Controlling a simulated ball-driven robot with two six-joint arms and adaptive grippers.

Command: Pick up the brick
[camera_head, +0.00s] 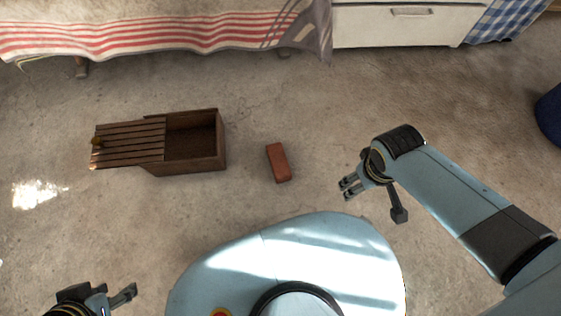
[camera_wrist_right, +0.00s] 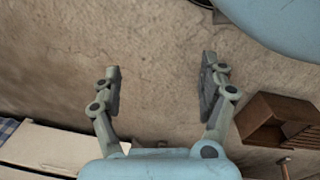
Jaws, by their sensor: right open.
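A reddish-brown brick (camera_head: 278,163) lies on the floor near the middle of the head view, to the right of a wooden box. My right gripper (camera_head: 346,188) is to the right of the brick and apart from it. In the right wrist view its two fingers (camera_wrist_right: 160,68) are spread apart with only bare floor between them. I do not see the brick in that view. My left gripper (camera_head: 123,295) is at the bottom left edge of the head view, far from the brick. It is only partly visible, so its opening is unclear.
The wooden box (camera_head: 221,152) has a slatted lid (camera_head: 130,143) slid to the left, leaving its right part open. It also shows in the right wrist view (camera_wrist_right: 262,112). A white cabinet (camera_head: 395,27) and a striped cloth (camera_head: 160,34) are at the back. Floor around the brick is clear.

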